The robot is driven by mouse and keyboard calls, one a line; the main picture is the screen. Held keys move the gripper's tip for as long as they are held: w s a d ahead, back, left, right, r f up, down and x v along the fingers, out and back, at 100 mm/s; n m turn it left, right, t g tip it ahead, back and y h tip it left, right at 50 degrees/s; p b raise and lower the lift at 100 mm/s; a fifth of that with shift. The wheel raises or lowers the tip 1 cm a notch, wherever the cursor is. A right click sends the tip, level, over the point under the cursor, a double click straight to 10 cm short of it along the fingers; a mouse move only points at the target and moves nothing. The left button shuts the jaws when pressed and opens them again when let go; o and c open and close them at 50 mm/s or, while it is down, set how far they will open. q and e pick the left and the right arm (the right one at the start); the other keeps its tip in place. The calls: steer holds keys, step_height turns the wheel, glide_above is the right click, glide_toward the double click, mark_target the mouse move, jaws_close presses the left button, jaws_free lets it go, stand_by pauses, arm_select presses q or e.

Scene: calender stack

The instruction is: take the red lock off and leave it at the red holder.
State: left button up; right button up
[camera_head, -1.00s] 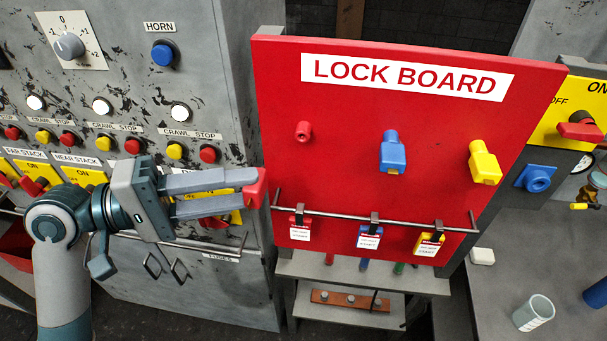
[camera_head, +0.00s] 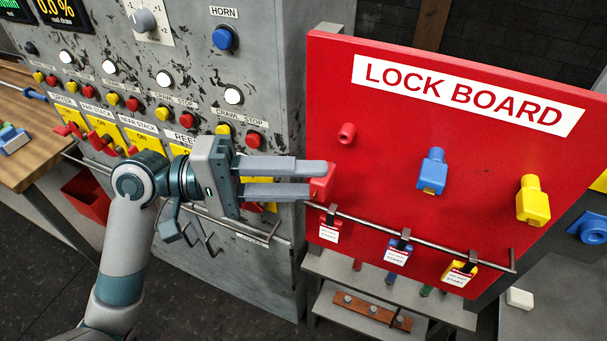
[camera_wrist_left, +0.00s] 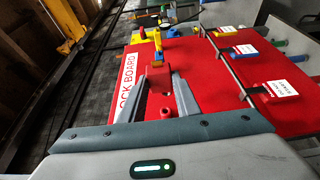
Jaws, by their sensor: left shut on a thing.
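My left gripper (camera_head: 322,178) is shut on the red lock (camera_head: 322,186), whose red body shows at the fingertips, partly hidden by them. The lock is in front of the lower left part of the red lock board (camera_head: 450,170). The red holder (camera_head: 347,133), a short red peg on the board, is bare and lies up and to the right of the lock. In the left wrist view the red lock (camera_wrist_left: 158,78) sits between the fingers, and the red peg (camera_wrist_left: 167,111) shows nearer the palm. My right gripper is not in view.
A blue lock (camera_head: 431,172) and a yellow lock (camera_head: 533,200) are on the board. A metal rail (camera_head: 440,240) with hanging tags crosses its lower part. The grey control panel (camera_head: 285,70) with several buttons stands left of the board.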

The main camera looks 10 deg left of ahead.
arm_select(q)
steer(key=shift+w+d, duration=0.25)
steer(key=shift+w, duration=0.7)
steer(key=shift+w+d, duration=0.25)
steer(key=shift+w, duration=0.65)
steer(key=o, duration=0.4)
steer(key=shift+c, duration=0.2)
jaws_close()
steer(key=shift+p, duration=0.3)
steer(key=shift+w+d, duration=0.15)
steer(key=shift+w, duration=0.2)
steer(key=shift+w+d, duration=0.2)
steer(key=shift+w, duration=0.4)
steer(key=shift+w+d, duration=0.2)
steer(key=shift+w, duration=0.4)
